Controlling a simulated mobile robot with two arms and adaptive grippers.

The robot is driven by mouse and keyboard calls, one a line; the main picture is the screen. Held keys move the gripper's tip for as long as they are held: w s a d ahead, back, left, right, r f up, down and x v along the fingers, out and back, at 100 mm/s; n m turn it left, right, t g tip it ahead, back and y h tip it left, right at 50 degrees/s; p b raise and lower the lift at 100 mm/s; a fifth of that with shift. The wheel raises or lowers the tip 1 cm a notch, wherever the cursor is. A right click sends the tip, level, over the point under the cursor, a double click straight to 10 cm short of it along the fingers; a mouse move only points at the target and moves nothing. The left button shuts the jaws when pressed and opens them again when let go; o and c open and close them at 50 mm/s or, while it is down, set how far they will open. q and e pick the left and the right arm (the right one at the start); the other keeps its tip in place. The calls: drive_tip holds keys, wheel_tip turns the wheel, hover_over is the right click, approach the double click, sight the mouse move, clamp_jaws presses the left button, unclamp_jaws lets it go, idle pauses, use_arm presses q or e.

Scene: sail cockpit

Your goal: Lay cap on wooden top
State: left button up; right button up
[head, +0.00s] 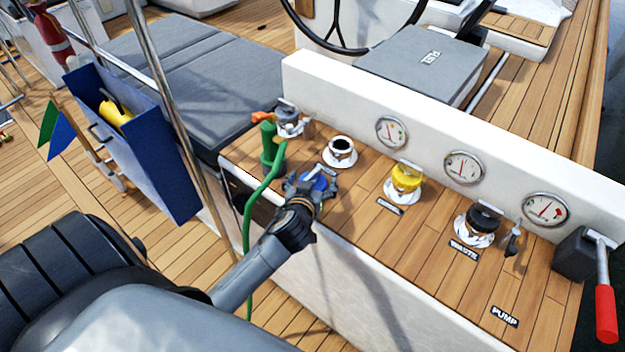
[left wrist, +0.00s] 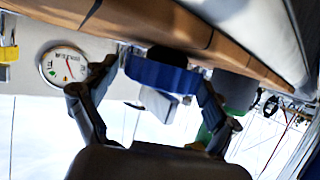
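The blue cap (head: 317,182) is at the front left edge of the wooden top (head: 365,222), in front of an open filler (head: 340,151) with a dark hole. My left gripper (head: 312,188) reaches it from the front. In the left wrist view the cap (left wrist: 160,76) sits between the two fingertips (left wrist: 158,78), which appear closed on its sides, with a pale tab between them. The cap is close to the wood; I cannot tell whether it touches. My right gripper is not in view.
A green can (head: 271,148) with a green hose (head: 250,215) stands left of the gripper. A yellow-capped filler (head: 405,180) and a black-capped filler (head: 480,222) stand to the right. Gauges (head: 464,167) line the white wall behind. Bare planks lie between the fittings.

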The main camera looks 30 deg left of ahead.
use_arm(q)
drive_tip(key=shift+r, duration=0.3)
drive_tip(key=v, duration=1.2)
drive_tip(key=shift+f, duration=0.1)
